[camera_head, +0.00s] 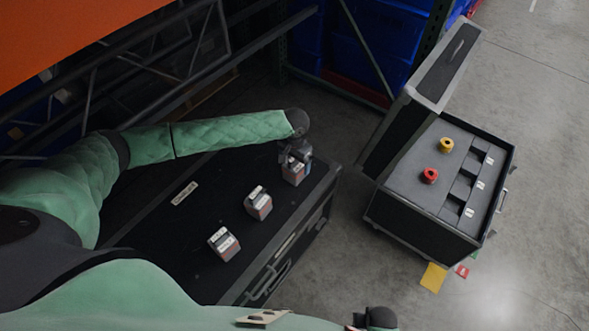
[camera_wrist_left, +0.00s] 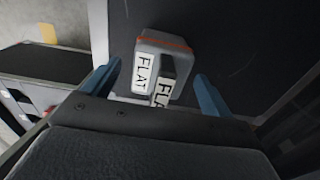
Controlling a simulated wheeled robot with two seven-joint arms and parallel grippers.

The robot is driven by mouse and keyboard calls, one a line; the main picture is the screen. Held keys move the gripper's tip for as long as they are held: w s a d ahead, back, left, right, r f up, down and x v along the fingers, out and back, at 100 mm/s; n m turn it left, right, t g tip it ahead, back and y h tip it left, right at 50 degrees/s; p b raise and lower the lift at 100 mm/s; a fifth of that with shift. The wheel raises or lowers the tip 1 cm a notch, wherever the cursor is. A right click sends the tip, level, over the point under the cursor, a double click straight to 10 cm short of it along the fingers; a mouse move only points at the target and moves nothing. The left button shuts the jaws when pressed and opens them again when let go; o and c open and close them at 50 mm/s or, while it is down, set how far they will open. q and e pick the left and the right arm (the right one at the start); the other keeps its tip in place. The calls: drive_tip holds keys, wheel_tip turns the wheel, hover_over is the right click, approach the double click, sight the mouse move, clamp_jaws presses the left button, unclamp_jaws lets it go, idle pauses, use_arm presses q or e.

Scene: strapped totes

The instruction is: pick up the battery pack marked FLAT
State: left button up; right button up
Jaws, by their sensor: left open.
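The battery pack marked FLAT (camera_wrist_left: 165,45) is grey with an orange-red line and white labels reading FLAT. In the head view this pack (camera_head: 294,175) stands near the far right end of a black case top, partly hidden by my left gripper (camera_head: 296,158). In the left wrist view my left gripper (camera_wrist_left: 157,72) is open, its blue fingers on either side of the pack, with gaps visible. Two similar packs, a middle one (camera_head: 259,204) and a nearer one (camera_head: 224,243), stand in a row on the case; their labels are too small to read.
The black case top (camera_head: 150,235) carries a white label plate (camera_head: 184,193). To the right stands an open case (camera_head: 410,200) with slots, a yellow knob (camera_head: 446,145) and a red knob (camera_head: 430,175). Metal racking and blue bins (camera_head: 375,50) are behind. Floor lies between the cases.

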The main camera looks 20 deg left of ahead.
use_arm(q)
clamp_jaws()
idle(0.3)
drive_tip(key=shift+r, duration=0.1)
